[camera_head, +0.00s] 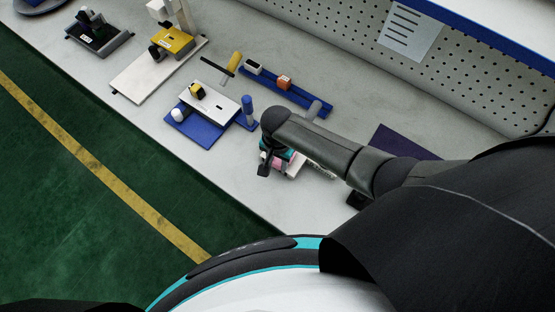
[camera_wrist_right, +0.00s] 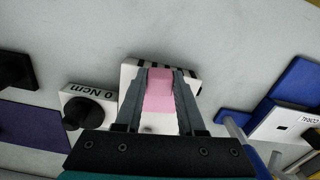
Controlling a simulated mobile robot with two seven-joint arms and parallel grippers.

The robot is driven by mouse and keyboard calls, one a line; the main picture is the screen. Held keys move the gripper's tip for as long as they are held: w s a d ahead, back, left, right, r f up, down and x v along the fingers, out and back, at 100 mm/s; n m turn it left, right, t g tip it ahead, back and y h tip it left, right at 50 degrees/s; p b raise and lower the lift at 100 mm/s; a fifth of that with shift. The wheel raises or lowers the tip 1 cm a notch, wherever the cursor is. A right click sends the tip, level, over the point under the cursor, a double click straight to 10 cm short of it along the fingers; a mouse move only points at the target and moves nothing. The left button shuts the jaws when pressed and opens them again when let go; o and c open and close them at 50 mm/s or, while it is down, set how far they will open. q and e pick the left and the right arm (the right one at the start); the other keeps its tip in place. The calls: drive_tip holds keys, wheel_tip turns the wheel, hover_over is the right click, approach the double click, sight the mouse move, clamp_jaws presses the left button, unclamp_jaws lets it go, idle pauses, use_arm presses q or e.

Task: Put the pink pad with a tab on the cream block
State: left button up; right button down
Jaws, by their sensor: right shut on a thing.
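My right gripper (camera_head: 268,170) points down at the bench, below the dark wrist. In the right wrist view its two fingers (camera_wrist_right: 161,84) are shut on the pink pad (camera_wrist_right: 159,98). A small part of the pad (camera_head: 277,163) shows beside the gripper in the head view. A whitish block with black stripes along its far edge, seemingly the cream block (camera_wrist_right: 131,74), lies behind and under the pad. It also shows partly in the head view (camera_head: 294,170). I cannot tell whether pad and block touch. The tab is not clear. My left gripper is not in view.
A white block marked "0 Ncm" with a black knob (camera_wrist_right: 90,108) stands close left of the fingers in the wrist view. A blue tray (camera_head: 197,130) with a white plate and a blue rail (camera_head: 290,91) lie nearby. A purple mat (camera_head: 403,143) lies to the right.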

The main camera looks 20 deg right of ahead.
drive_tip(key=shift+f, duration=0.45)
drive_tip(key=shift+c, duration=2.2)
unclamp_jaws()
drive_tip(key=shift+r, duration=0.1)
wheel_tip(320, 180, up, 15)
drive_tip(key=p, duration=0.3)
